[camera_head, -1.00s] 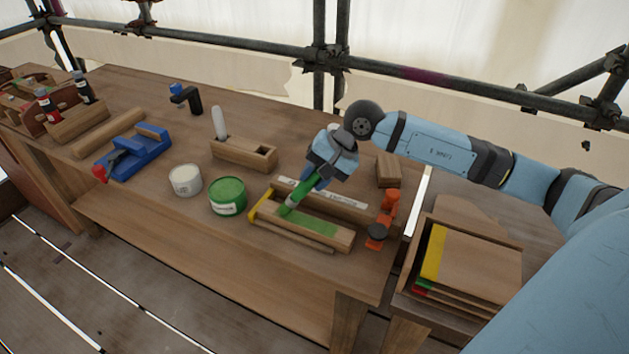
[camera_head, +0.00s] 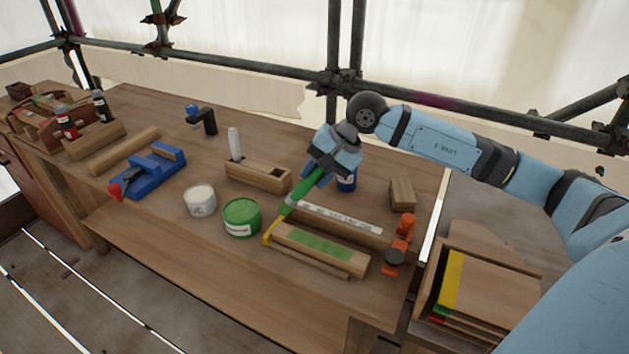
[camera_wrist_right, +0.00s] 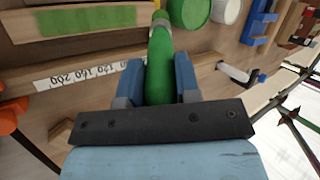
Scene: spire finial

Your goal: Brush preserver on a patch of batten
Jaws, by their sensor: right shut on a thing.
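My right gripper (camera_head: 318,178) is shut on a green-handled brush (camera_head: 297,191). The brush slants down to the left end of the batten. The wooden batten (camera_head: 355,263) bears a green painted patch (camera_head: 318,245) and has a yellow left end (camera_head: 268,236). A green tin (camera_head: 241,218), which I take for the preserver, stands left of the batten. My left gripper is not in view.
A white tin (camera_head: 200,201) stands beside the green one. A ruler strip (camera_head: 340,217) lies behind the batten, and an orange clamp (camera_head: 400,243) is at its right end.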

